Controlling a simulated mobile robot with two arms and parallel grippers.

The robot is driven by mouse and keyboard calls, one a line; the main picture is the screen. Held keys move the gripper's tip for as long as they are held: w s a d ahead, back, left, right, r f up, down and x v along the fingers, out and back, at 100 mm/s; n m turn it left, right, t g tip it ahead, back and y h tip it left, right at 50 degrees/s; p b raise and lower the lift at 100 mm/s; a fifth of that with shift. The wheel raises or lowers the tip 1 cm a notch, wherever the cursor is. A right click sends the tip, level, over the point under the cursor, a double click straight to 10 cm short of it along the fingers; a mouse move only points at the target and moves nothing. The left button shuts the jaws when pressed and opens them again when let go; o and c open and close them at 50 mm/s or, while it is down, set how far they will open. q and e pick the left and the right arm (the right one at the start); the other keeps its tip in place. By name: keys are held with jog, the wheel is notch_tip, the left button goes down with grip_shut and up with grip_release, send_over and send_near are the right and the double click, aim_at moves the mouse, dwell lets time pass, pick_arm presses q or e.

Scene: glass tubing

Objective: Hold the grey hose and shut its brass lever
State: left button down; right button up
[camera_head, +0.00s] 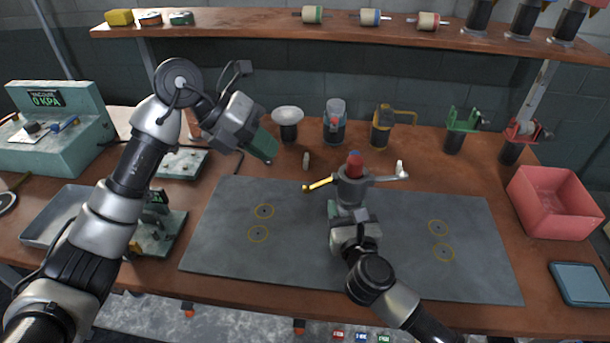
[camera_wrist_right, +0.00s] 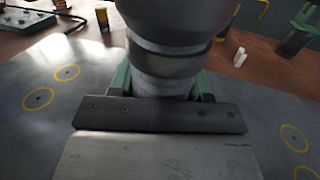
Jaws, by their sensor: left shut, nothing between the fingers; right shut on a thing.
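The grey hose piece (camera_head: 352,190) stands upright near the middle of the dark mat, with a red top (camera_head: 354,162). Its brass lever (camera_head: 318,185) sticks out to the left, and a grey arm (camera_head: 385,178) reaches right. My right gripper (camera_head: 336,208) is shut around the grey body from the near side. In the right wrist view the grey body (camera_wrist_right: 165,60) fills the space between the green fingers, and the lever cannot be made out. My left gripper (camera_head: 264,146), with green fingers, is shut and empty, in the air left of and behind the lever, apart from it.
The dark mat (camera_head: 230,220) has yellow rings and free room left and right. A small tan peg (camera_head: 306,160) stands behind it. Several holders line the back, including a white-topped one (camera_head: 288,118). A red bin (camera_head: 555,205) is at right, a shelf (camera_head: 270,24) above.

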pick_arm(q)
jog(key=r+n+y, duration=0.1)
jog(key=n, duration=0.6)
jog(key=d+r+n, duration=0.1)
jog(key=r+n, duration=0.1)
jog(key=n, duration=0.5)
jog(key=d+r+n+y, duration=0.1)
jog(key=r+n, duration=0.1)
jog(key=n, duration=0.5)
jog(key=shift+r+n+y, duration=0.2)
jog(key=shift+n+y, duration=0.1)
jog(key=shift+n, duration=0.1)
send_over(312, 187)
jog(key=f, duration=0.8)
jog(key=shift+a+f, duration=0.3)
jog(key=shift+w+a+f, duration=0.1)
jog(key=shift+a+f, duration=0.05)
jog(key=shift+f, duration=0.45)
jog(key=shift+a+f, duration=0.15)
jog(key=shift+f, duration=0.45)
jog(key=shift+a+f, duration=0.2)
jog(key=shift+f, duration=0.45)
jog(key=shift+f, duration=0.1)
